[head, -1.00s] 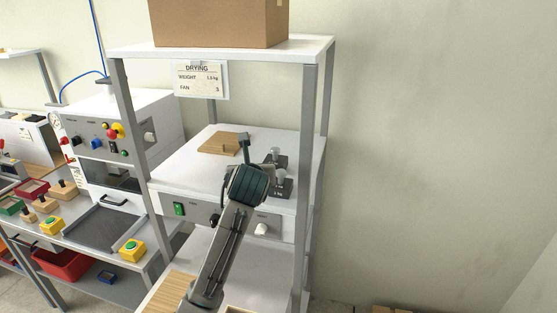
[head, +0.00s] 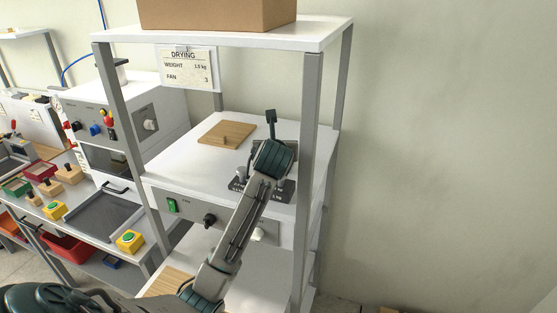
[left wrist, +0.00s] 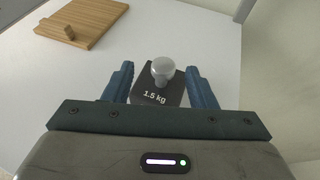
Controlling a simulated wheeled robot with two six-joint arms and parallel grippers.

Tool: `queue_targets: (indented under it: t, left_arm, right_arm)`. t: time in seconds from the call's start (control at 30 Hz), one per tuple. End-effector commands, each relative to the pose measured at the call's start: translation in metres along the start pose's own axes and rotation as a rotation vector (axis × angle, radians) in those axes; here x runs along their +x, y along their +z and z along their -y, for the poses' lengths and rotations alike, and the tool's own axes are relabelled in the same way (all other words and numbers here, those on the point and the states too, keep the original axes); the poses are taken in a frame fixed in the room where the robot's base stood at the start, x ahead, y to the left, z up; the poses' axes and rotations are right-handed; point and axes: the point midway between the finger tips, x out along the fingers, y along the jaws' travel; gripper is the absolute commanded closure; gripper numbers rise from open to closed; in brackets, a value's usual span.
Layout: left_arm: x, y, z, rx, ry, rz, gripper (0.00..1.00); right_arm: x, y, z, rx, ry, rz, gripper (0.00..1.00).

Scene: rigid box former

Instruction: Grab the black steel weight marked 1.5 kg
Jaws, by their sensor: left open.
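The black weight marked 1.5 kg (left wrist: 158,88), with a silver knob on top, stands upright on the white surface in the left wrist view. My left gripper (left wrist: 160,76) is open, with one blue finger on each side of the weight. I cannot tell whether either finger touches it. In the head view my left gripper (head: 271,125) is over the right part of the white machine top, and my arm hides much of what stands there. Dark weights with silver knobs show on both sides of my wrist, one at the left (head: 238,182); their marks are unreadable.
A wooden board with a small knob (head: 227,134) lies left of my gripper, also in the left wrist view (left wrist: 82,24). Grey rack posts (head: 308,150) and a shelf (head: 230,34) carrying a cardboard box (head: 215,14) frame the space. A drying sign (head: 186,67) hangs there.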

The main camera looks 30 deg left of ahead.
Motion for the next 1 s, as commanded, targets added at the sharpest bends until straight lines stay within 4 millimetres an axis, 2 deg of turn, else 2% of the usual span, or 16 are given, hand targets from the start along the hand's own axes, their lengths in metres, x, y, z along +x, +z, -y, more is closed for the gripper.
queue_targets:
  t: [0.1, 0.23, 0.53, 0.57, 0.8, 1.0]
  left_arm:
    - [0.019, -0.003, 0.002, 0.0, 0.002, -0.003, 0.49]
    - [0.036, -0.003, 0.002, 0.001, 0.002, -0.001, 0.49]
    - [0.042, -0.003, 0.002, 0.0, 0.001, -0.001, 0.49]
    - [0.042, -0.003, 0.002, 0.0, 0.001, -0.001, 0.51]
    - [0.042, -0.003, 0.003, 0.0, 0.0, -0.001, 0.98]
    - [0.042, -0.003, 0.003, 0.0, 0.0, -0.001, 1.0]
  right_arm:
    - [0.0, 0.006, 0.002, 0.001, -0.003, 0.008, 0.66]
    - [0.0, 0.004, 0.004, 0.001, -0.004, 0.006, 0.66]
    - [0.001, -0.01, 0.003, 0.002, -0.003, -0.011, 0.66]
    - [0.001, -0.009, 0.003, 0.002, -0.003, -0.011, 0.66]
    - [0.0, -0.004, 0.002, 0.001, -0.002, -0.005, 0.66]
    - [0.0, -0.004, -0.001, 0.0, 0.001, -0.005, 0.66]
